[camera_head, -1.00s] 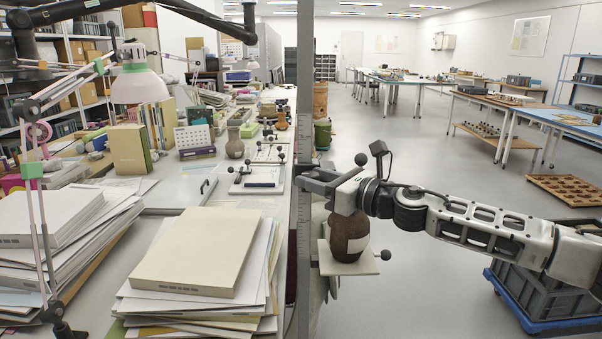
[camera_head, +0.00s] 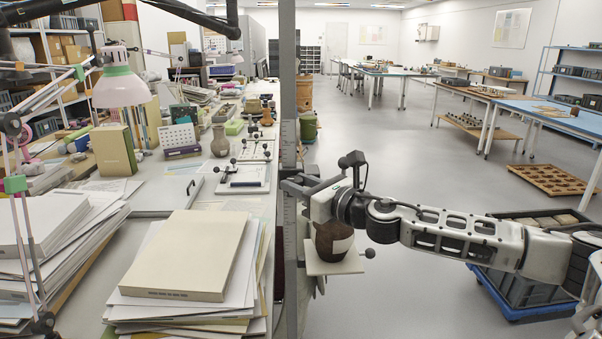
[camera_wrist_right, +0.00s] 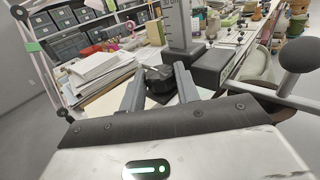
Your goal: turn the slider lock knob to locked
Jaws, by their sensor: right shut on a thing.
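The slider lock knob (camera_wrist_right: 158,77) is a dark, faceted knob in the right wrist view. It sits between the two grey fingers of my right gripper (camera_wrist_right: 160,92), which is shut on it. In the head view my right gripper (camera_head: 297,186) reaches in from the right to the grey upright column (camera_head: 289,120), which has a scale. The knob is hidden there by the gripper. I cannot read from these frames whether the knob stands at locked. My left gripper is not in view.
Below the right wrist, a brown vessel with a pale patch (camera_head: 333,240) stands on a small pale platform (camera_head: 335,264) with a ball-ended rod. Stacked papers (camera_head: 190,255) crowd the bench left of the column. Open floor (camera_head: 400,150) lies to the right.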

